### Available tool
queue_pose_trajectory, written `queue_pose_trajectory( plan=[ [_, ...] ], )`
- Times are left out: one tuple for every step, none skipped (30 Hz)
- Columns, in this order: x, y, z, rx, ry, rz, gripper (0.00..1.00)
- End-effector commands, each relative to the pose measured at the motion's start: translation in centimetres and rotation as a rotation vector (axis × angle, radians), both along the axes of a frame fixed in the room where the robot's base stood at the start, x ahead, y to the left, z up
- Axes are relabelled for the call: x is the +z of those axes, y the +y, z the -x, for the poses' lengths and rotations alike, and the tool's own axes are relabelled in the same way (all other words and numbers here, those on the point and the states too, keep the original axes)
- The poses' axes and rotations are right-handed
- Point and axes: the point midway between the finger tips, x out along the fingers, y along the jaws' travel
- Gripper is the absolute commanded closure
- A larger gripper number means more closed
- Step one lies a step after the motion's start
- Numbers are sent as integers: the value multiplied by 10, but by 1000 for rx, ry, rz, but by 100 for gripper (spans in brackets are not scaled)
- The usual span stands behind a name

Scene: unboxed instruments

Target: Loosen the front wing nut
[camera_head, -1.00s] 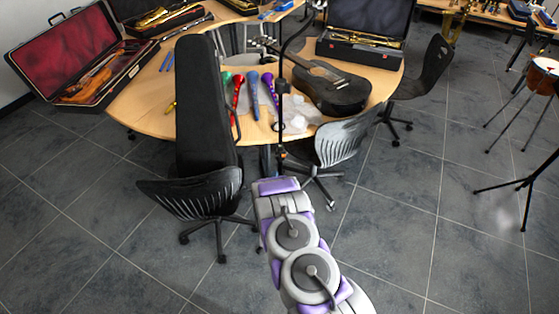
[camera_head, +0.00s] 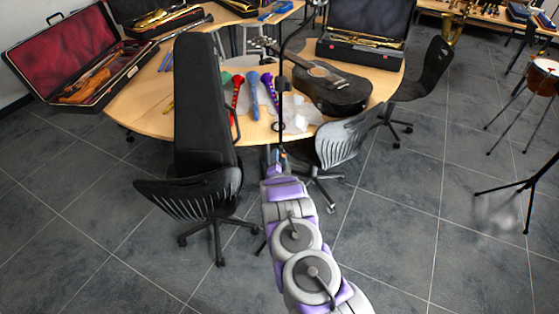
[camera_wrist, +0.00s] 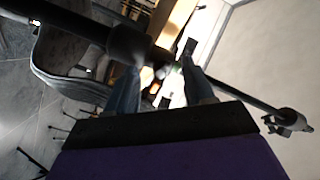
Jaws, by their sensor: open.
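A thin black stand (camera_head: 281,115) rises in front of the round table in the head view. In the wrist view its dark pole (camera_wrist: 234,90) crosses diagonally, with a thick black sleeve (camera_wrist: 128,44) at the upper left and a dark fitting (camera_wrist: 287,122) at the right. I cannot clearly make out the wing nut. My gripper (camera_wrist: 160,76) is open, its two bluish fingers apart on either side of a bright gap below the pole. I see nothing held between them. In the head view my gripper (camera_head: 275,153) is small, near the stand's lower part.
The wooden table (camera_head: 150,118) carries a black guitar (camera_head: 335,88), coloured maracas-like items (camera_head: 253,84) and open instrument cases. Another chair (camera_head: 345,140) stands close right.

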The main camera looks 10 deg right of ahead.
Motion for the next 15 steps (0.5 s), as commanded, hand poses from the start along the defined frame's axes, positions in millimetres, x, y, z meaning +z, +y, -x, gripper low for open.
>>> queue_pose_trajectory(
  plan=[
    [0,0,0,0,0,0,47],
    [0,0,0,-1,1,0,47],
    [0,0,0,-1,1,0,47],
    [0,0,0,-1,1,0,47],
    [0,0,0,-1,1,0,47],
    [0,0,0,-1,1,0,47],
    [0,-1,0,-1,1,0,49],
    [0,-1,0,-1,1,0,52],
    [0,-1,0,-1,1,0,56],
    [0,-1,0,-1,2,0,59],
    [0,-1,0,-1,2,0,62],
    [0,-1,0,-1,1,0,66],
    [0,-1,0,-1,1,0,68],
    [0,-1,0,-1,1,0,71],
    [-1,-1,0,-1,2,0,75]
  ],
)
